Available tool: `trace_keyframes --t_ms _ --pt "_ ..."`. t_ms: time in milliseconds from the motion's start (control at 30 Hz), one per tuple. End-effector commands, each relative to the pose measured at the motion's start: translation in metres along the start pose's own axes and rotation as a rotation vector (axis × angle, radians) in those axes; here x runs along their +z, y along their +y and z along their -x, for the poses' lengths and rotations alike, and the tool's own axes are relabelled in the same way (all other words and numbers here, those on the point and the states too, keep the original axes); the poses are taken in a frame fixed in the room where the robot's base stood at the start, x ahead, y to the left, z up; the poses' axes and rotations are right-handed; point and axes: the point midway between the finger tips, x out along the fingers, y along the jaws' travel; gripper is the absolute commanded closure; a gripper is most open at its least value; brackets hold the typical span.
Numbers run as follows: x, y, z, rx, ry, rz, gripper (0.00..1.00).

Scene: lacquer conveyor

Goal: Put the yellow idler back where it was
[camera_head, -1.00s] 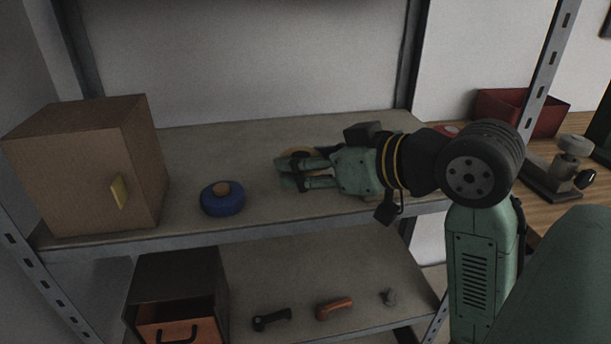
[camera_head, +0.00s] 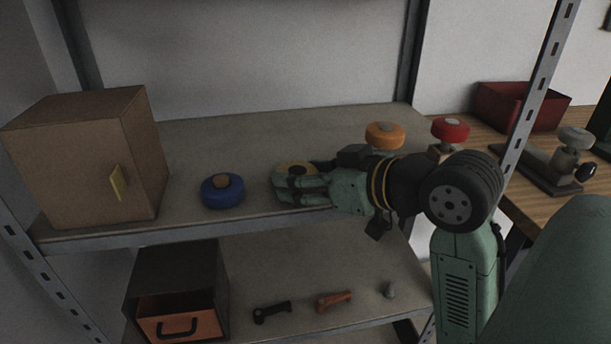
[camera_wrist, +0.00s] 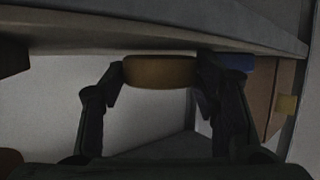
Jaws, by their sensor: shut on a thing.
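The yellow idler (camera_head: 296,166) is a round disc held between the fingers of my gripper (camera_head: 284,184), over the right part of the upper shelf. In the wrist view the idler (camera_wrist: 160,72) sits between the two fingertips of my gripper (camera_wrist: 160,76), with one finger on each side. The fingers hide part of the idler in the head view. I cannot tell whether its underside touches the shelf.
The upper shelf (camera_head: 240,145) also holds a blue idler (camera_head: 222,192) left of my gripper and a brown box (camera_head: 75,165). Orange (camera_head: 385,135) and red (camera_head: 451,129) idlers stand to the right. A red bin (camera_head: 520,108) is on the wooden bench. Small parts lie on the lower shelf.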

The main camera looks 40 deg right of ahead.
Motion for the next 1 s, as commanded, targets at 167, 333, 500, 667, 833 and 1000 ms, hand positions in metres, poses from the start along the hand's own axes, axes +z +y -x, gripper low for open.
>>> trace_keyframes --t_ms 167,333,500,667,833,1000 --pt "0.006 -0.001 -0.002 -0.005 -0.019 0.001 0.38" --pt "0.006 -0.002 -0.003 -0.007 -0.019 0.002 0.27" --pt "0.007 -0.002 -0.002 -0.007 -0.02 0.003 0.25" --pt "0.007 -0.002 -0.002 -0.006 -0.02 0.003 0.25" --pt "-0.002 -0.001 0.002 -0.004 -0.02 0.003 0.25" --pt "-0.006 0.0 0.024 -0.001 -0.014 0.001 0.25"
